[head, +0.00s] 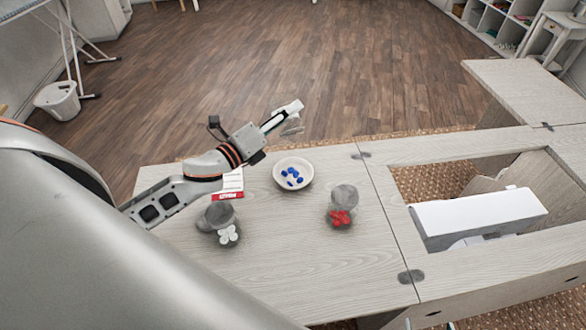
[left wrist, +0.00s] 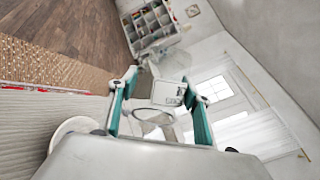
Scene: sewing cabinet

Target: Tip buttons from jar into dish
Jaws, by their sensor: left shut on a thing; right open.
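A round pale dish (head: 279,184) stands on the wooden cabinet top, with several blue buttons (head: 292,176) in it. My left gripper (head: 282,115) is just beyond and above the dish, shut on a clear jar (head: 292,129). The jar's round rim also shows in the left wrist view (left wrist: 152,117), between the fingers (left wrist: 159,82). I see no buttons in this jar, but it is small and see-through. My right gripper is out of view.
A red and white card (head: 231,183) lies left of the dish, partly behind my left arm. At right is an opening in the cabinet with a white sewing machine (head: 478,216) in it. The front middle of the top (head: 310,270) is clear.

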